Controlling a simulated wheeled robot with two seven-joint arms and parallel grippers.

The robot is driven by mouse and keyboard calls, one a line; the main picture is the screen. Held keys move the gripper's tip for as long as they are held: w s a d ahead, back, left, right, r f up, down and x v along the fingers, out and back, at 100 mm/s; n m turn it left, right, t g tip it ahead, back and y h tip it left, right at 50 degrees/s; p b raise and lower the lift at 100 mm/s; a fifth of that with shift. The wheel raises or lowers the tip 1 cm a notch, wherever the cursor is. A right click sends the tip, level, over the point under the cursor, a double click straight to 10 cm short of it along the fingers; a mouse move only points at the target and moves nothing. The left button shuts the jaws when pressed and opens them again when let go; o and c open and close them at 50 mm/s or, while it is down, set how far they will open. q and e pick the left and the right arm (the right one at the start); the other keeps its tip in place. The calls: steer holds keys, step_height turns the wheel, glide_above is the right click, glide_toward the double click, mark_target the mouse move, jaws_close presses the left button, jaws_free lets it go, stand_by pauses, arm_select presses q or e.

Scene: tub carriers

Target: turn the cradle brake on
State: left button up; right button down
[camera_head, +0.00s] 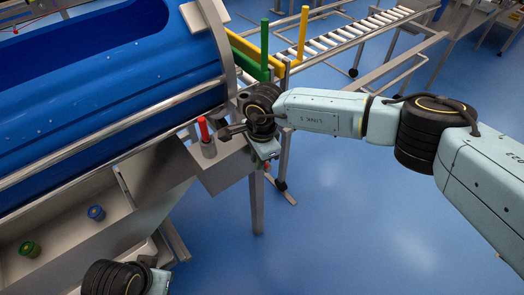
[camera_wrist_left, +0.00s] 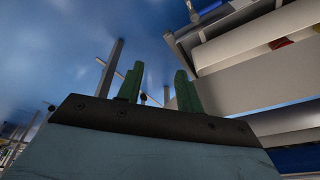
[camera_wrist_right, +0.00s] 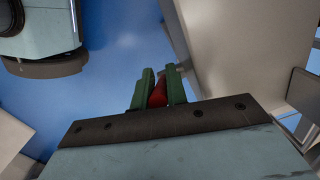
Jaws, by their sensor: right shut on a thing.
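The blue cradle tub (camera_head: 110,90) lies at the left in the head view. A red-topped upright lever (camera_head: 204,130) stands on a grey box at its lower right. My right gripper (camera_head: 265,166) is beside that box, to the right of the lever. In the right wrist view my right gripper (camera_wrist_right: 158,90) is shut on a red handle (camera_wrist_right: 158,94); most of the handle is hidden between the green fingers. I cannot tell from the frames which red part is the brake. My left gripper (camera_wrist_left: 158,88) is open and empty in the left wrist view.
A green knob (camera_head: 30,248) and a blue knob (camera_head: 96,213) sit on the grey frame at the lower left. Green and yellow posts (camera_head: 303,32) and a roller conveyor (camera_head: 350,32) stand behind.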

arm_select(q)
steer(key=shift+d+r+b, duration=0.15)
steer(key=shift+r+b, duration=0.15)
steer(key=shift+r, duration=0.3)
arm_select(e)
steer(key=shift+s+a+f+t+h, duration=0.25)
steer(key=shift+a+f+t+h, duration=0.15)
steer(key=shift+h, duration=0.2)
steer(key=shift+s+a+f+t+h, duration=0.15)
steer(key=shift+s+a+t+h, duration=0.1)
steer(key=shift+t+h, duration=0.3)
arm_select(q)
steer(key=shift+r, duration=0.15)
arm_select(e)
steer(key=c, duration=1.7)
jaws_free()
steer(key=shift+r, duration=0.1)
